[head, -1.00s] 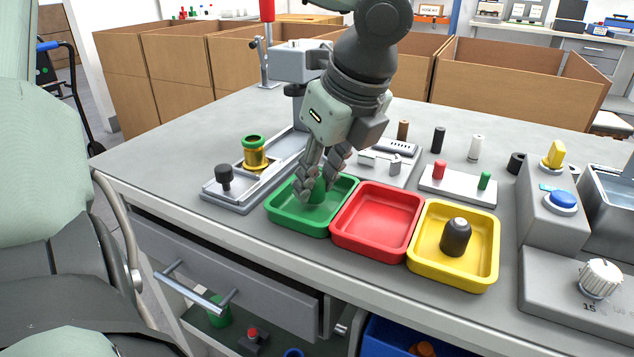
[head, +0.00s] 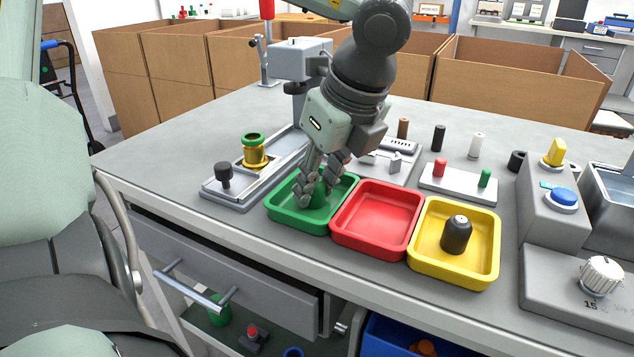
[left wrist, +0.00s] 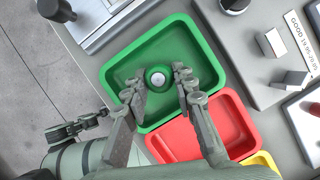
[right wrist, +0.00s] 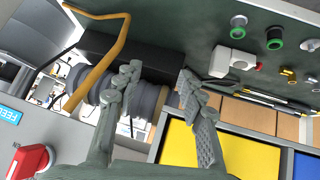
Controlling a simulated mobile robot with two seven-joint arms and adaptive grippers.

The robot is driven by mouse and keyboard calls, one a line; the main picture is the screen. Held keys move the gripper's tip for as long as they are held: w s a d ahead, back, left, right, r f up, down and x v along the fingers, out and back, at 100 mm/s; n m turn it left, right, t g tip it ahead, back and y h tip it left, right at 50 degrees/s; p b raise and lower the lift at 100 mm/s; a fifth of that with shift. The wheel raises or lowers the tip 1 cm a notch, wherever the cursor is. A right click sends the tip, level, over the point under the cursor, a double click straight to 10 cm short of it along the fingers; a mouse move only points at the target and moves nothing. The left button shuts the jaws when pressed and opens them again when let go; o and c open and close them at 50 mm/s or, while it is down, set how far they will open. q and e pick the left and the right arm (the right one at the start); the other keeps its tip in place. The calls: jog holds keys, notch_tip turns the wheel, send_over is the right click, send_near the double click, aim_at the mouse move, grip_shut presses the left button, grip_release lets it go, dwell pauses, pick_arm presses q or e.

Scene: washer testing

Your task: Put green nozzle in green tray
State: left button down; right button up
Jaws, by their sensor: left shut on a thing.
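The green nozzle (head: 319,196) is in the green tray (head: 284,219), upright as far as the head view shows. My left gripper (head: 317,192) reaches down into that tray and is shut on the nozzle, whose lower part is partly hidden by the fingers. In the left wrist view the nozzle (left wrist: 159,76) shows from above between the fingers, over the floor of the green tray (left wrist: 112,68). My right gripper (right wrist: 160,82) shows only in the right wrist view, with its fingers apart and nothing between them.
The empty red tray (head: 377,215) stands right of the green tray. The yellow tray (head: 428,262) beyond it holds a dark part (head: 456,236). A grey fixture with a gold, green-topped part (head: 255,152) stands to the left. A switch box (head: 552,212) is at the right.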

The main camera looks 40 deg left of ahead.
pick_arm(q)
jog(key=c, duration=1.3)
grip_release()
jog(key=shift+c, duration=0.2)
jog(key=shift+o, duration=0.6)
pick_arm(e)
jog(key=shift+s+a, duration=0.1)
jog(key=shift+a, duration=0.05)
jog(key=shift+s+f, duration=0.1)
jog(key=shift+s, duration=0.1)
pick_arm(q)
jog(key=shift+d+r, duration=0.15)
jog(key=shift+r, duration=0.5)
jog(key=v, duration=1.1)
jog(key=shift+p, duration=0.3)
pick_arm(e)
jog(key=shift+s+d+f+g+h, duration=0.2)
jog(key=shift+s+d+f+g, duration=0.2)
jog(key=shift+s+d, duration=0.2)
jog(key=shift+s+d+f+g+h, duration=0.2)
jog(key=shift+s+d+f+g, duration=0.2)
jog(key=shift+d, duration=0.25)
pick_arm(q)
jog(key=shift+d+f, duration=0.1)
jog(key=shift+s, duration=0.1)
pick_arm(e)
jog(key=shift+s+a+r, duration=0.1)
jog(key=shift+s, duration=0.05)
